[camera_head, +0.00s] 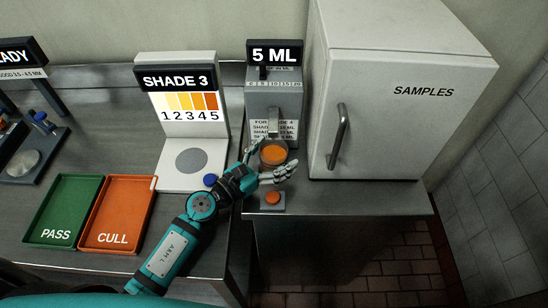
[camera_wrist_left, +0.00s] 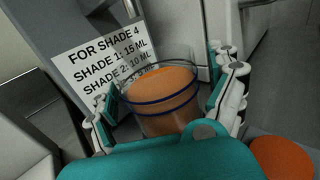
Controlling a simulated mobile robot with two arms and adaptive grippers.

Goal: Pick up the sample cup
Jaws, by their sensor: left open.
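The sample cup (camera_head: 273,154) is a clear cup with orange liquid, standing under the spout of the grey dispenser (camera_head: 262,106). In the left wrist view the cup (camera_wrist_left: 166,103) shows dark blue lines around its side. My left gripper (camera_head: 266,160) is open, with one finger on each side of the cup. In the left wrist view the fingers (camera_wrist_left: 168,100) flank the cup, and I cannot tell whether they touch it. The cup's lower part is hidden behind my teal palm. My right gripper is not in view.
An orange button (camera_head: 272,198) sits in front of the dispenser. A white SAMPLES fridge (camera_head: 400,95) stands to the right. The SHADE 3 reader (camera_head: 187,110) is to the left, with a blue cap (camera_head: 210,180) nearby. Green PASS (camera_head: 62,211) and orange CULL (camera_head: 118,214) trays lie at the left.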

